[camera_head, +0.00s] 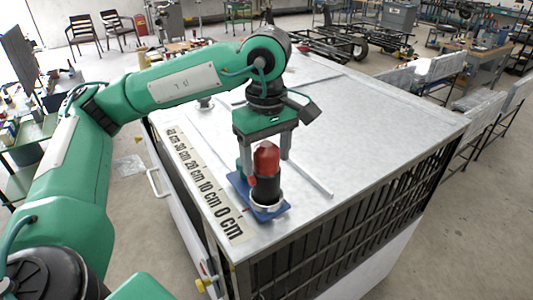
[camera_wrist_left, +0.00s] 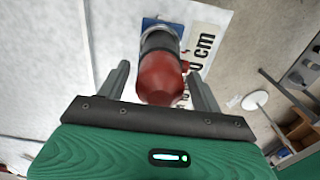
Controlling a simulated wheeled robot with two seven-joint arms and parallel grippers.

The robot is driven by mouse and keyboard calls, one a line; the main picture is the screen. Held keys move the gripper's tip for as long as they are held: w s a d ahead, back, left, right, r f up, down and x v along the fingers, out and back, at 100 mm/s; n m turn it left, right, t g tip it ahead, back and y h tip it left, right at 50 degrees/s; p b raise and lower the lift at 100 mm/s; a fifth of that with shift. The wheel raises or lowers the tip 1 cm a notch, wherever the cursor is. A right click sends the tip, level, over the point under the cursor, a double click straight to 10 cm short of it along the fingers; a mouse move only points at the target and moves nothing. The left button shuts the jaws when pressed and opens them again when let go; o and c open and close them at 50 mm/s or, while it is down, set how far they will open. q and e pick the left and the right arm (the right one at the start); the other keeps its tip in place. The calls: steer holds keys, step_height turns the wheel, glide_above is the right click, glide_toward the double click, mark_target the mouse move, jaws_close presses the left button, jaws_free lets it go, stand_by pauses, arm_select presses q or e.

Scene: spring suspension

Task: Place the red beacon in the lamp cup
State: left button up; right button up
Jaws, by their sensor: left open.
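The beacon has a red dome (camera_head: 266,158) on a black body and stands about upright. Its lower end sits within the silver ring of the lamp cup (camera_head: 266,204), on a blue base plate (camera_head: 241,187) near the table's front corner. How deep it sits is hidden. My left gripper (camera_head: 265,157) is above and around the red dome, pointing down. In the left wrist view the red beacon (camera_wrist_left: 161,76) lies between the two spread fingers, with visible gaps at both sides. The lamp cup's ring (camera_wrist_left: 160,29) shows beyond the black body. My right gripper is not in view.
A printed centimetre scale (camera_head: 205,183) lies along the left edge of the metal-topped table (camera_head: 385,120). A thin raised strip (camera_head: 312,180) runs right of the base plate. The tabletop right of the gripper is mostly clear. Chairs and workbenches stand farther away.

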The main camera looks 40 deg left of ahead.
arm_select(q)
steer(key=shift+r, duration=0.4)
step_height(320, 180, up, 10)
steer(key=shift+r+b, duration=0.1)
steer(key=shift+b, duration=0.3)
steer(key=shift+r, duration=0.65)
